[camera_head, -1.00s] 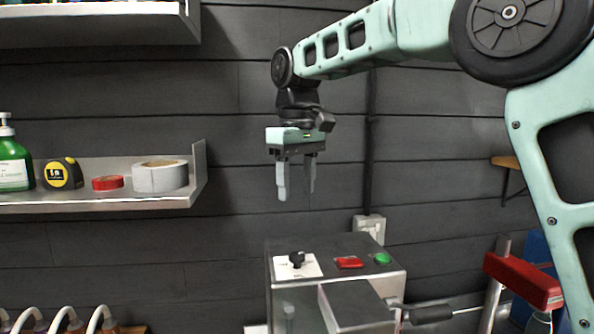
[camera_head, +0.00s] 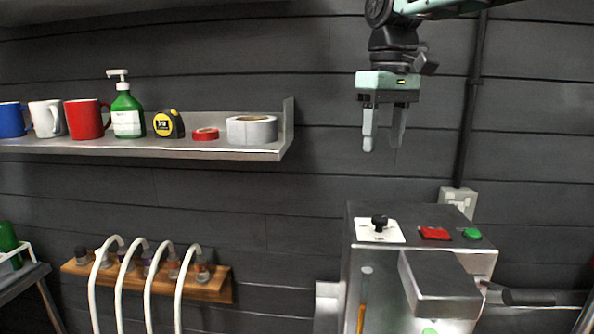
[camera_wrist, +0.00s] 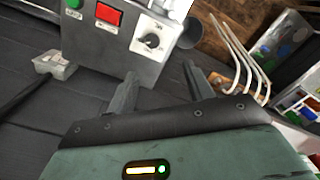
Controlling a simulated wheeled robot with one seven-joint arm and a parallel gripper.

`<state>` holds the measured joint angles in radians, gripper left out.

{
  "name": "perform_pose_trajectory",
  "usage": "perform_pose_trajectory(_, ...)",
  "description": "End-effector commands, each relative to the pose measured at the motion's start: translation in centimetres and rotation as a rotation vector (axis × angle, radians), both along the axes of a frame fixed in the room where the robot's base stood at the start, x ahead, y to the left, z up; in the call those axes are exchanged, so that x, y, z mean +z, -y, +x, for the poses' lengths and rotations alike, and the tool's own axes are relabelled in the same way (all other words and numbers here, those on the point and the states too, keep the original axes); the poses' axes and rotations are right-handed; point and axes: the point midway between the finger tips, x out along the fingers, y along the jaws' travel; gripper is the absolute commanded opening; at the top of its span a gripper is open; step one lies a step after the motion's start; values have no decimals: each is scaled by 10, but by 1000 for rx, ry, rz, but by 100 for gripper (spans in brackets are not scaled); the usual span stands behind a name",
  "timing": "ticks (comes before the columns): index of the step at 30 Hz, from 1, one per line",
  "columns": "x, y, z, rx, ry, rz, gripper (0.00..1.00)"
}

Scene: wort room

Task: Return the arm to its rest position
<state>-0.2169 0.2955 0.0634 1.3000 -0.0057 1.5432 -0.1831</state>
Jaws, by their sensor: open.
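My gripper (camera_head: 383,140) hangs with its fingers pointing down in front of the dark plank wall. Its two fingers are apart, with nothing between them. It is above the steel machine (camera_head: 362,290), clear of the machine's top. In the wrist view, my gripper (camera_wrist: 160,92) shows its fingers spread, with the machine (camera_wrist: 105,45) beyond them. My arm reaches in from the upper right of the head view, and most of it is out of the picture.
A wall shelf (camera_head: 190,146) at the left holds mugs, a green pump bottle (camera_head: 127,112), a tape measure (camera_head: 168,124) and tape rolls. The machine has a black knob (camera_head: 379,222), a red switch (camera_head: 435,233) and a green button (camera_head: 472,234). White curved hoses (camera_head: 150,285) stand lower left.

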Motion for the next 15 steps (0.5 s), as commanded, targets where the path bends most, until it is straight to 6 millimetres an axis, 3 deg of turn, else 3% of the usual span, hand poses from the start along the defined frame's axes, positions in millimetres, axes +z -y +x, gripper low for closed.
perform_pose_trajectory(1,-19,-10,-11,18,-6,7,52)
perform_pose_trajectory(9,-120,-64,-88,103,-12,54,52)
perform_pose_trajectory(15,-195,-84,-162,154,-14,67,52)
